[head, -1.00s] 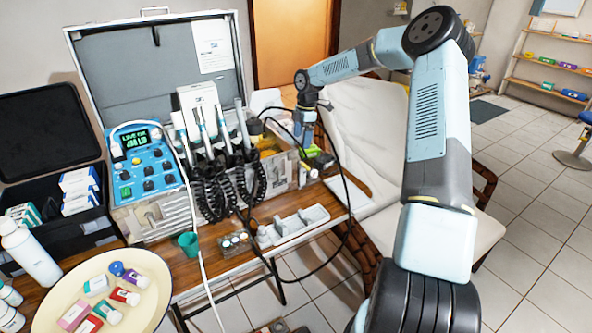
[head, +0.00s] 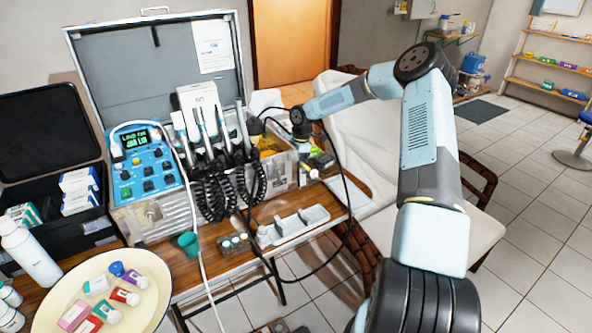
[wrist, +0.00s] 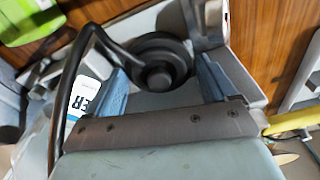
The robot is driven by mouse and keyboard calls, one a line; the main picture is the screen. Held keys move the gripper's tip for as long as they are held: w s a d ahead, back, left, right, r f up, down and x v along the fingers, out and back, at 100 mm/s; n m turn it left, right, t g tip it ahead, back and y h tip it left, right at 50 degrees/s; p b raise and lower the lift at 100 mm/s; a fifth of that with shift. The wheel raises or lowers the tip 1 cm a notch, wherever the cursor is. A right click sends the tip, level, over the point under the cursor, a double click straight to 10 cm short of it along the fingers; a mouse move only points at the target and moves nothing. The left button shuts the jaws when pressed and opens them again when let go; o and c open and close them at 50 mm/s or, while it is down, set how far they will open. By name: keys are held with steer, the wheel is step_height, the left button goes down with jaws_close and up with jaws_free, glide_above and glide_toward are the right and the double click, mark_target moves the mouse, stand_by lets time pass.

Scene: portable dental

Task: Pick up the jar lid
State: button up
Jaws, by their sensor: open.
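In the wrist view, a round black lid with a raised centre knob (wrist: 157,52) lies between the two blue-padded fingers of my gripper (wrist: 162,78). The gripper is open, one finger to each side of the lid. I cannot tell whether either finger touches it. In the head view, my gripper (head: 303,142) points down at the right end of the open metal case. The lid cannot be made out there, and the fingertips are hard to distinguish from the clutter.
A black cable (wrist: 60,110) loops close on the left in the wrist view, near a label and a green object (wrist: 32,18). The metal case (head: 283,175) stands left of my gripper. A grey tray (head: 292,228) lies in front on the wooden table.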

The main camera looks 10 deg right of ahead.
steer(key=shift+f, duration=0.35)
steer(key=c, duration=0.7)
step_height(320, 180, up, 18)
steer(key=shift+r, duration=0.1)
stand_by(0.3)
